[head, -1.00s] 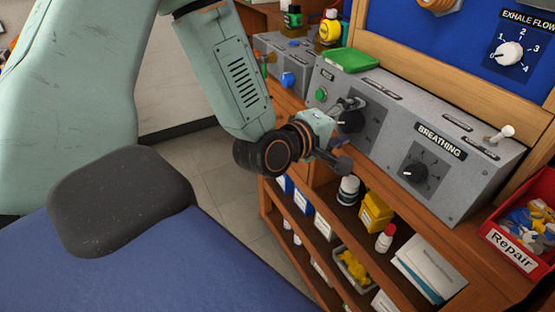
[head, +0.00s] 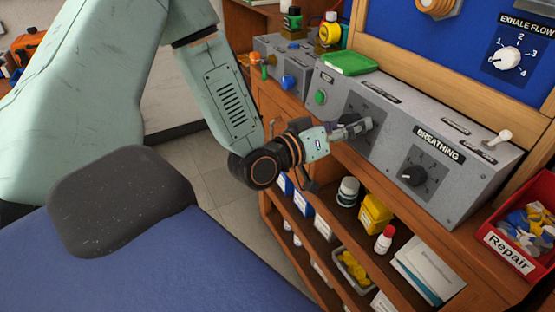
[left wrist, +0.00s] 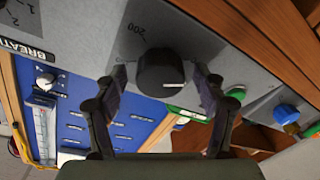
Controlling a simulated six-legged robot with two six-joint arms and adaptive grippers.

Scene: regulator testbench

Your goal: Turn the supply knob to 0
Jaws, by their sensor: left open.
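A black round knob (left wrist: 160,72) on the grey panel shows in the left wrist view, with a "200" mark beside it; its full label is unreadable. My left gripper (left wrist: 158,90) is open, with one finger on each side of the knob. I cannot tell whether the fingers touch it. In the head view my left gripper (head: 362,127) is at the front of the grey console (head: 440,178), over the dark dial plate (head: 375,112) left of the BREATHING dial. The gripper hides that plate's knob there. My right gripper is not in view.
The BREATHING knob (head: 413,176) is to the right on the same console. A green button (head: 320,97) and green tray (head: 350,62) are to the left. Below is a wooden shelf with bottles and boxes. A red Repair bin (head: 520,235) stands at the right.

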